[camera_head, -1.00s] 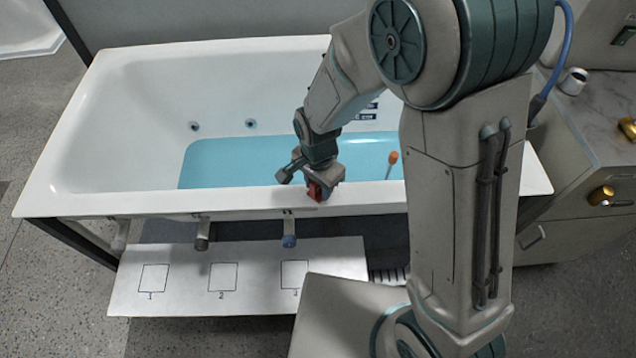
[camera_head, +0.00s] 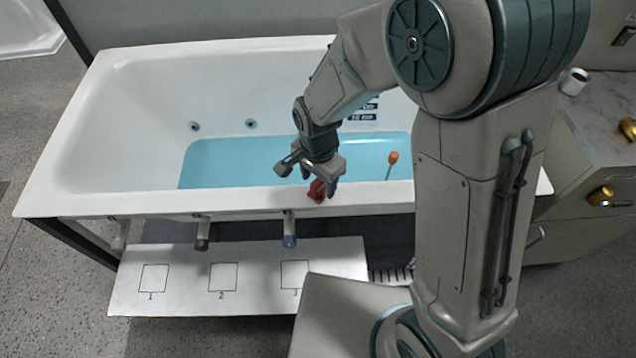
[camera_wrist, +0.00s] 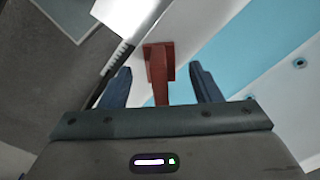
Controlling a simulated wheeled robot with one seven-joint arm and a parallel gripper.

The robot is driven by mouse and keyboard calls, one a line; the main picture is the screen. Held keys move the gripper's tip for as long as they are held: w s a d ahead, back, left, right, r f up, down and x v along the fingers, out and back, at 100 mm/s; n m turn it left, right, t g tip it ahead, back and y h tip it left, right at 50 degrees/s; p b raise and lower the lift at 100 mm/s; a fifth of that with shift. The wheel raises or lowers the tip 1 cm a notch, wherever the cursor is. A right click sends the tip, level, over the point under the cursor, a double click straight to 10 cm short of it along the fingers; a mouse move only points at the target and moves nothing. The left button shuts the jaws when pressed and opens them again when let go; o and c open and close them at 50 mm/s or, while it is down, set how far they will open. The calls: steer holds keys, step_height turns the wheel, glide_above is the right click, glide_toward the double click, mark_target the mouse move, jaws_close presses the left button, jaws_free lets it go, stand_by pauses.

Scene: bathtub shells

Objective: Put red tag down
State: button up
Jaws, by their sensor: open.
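The red tag (camera_head: 317,191) is on the front rim of the bathtub (camera_head: 100,206), below my gripper. In the wrist view the red tag (camera_wrist: 159,68) has a wide head and a narrow stem, and lies between and beyond the two fingers. My gripper (camera_head: 309,181) is open above the rim. In the wrist view my gripper (camera_wrist: 160,82) has both dark fingers spread apart, with gaps on each side of the tag. The tag's underside is hidden, so its exact contact with the rim is hard to see.
Blue water (camera_head: 240,160) fills the tub bottom, with an orange-topped stick (camera_head: 393,158) in it. Dark and blue-tipped taps (camera_head: 289,240) jut from the tub front. A white board (camera_head: 190,300) with numbered squares lies below. A counter with a white cup (camera_head: 574,82) stands right.

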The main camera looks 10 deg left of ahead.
mark_target(318, 180)
step_height(318, 180, up, 10)
steer(key=shift+f, duration=0.2)
steer(key=s+d+r+n+t, duration=0.1)
steer(key=s+d+r+n, duration=0.1)
steer(key=d, duration=0.5)
steer(key=s+d+r+n+t, duration=0.1)
steer(key=s+d+r+n, duration=0.1)
steer(key=d, duration=0.6)
steer(key=s+d+r+n, duration=0.2)
steer(key=s+d+r, duration=0.1)
steer(key=d, duration=0.5)
steer(key=shift+r+t, duration=0.4)
steer(key=shift+r, duration=0.2)
steer(key=shift+d, duration=0.1)
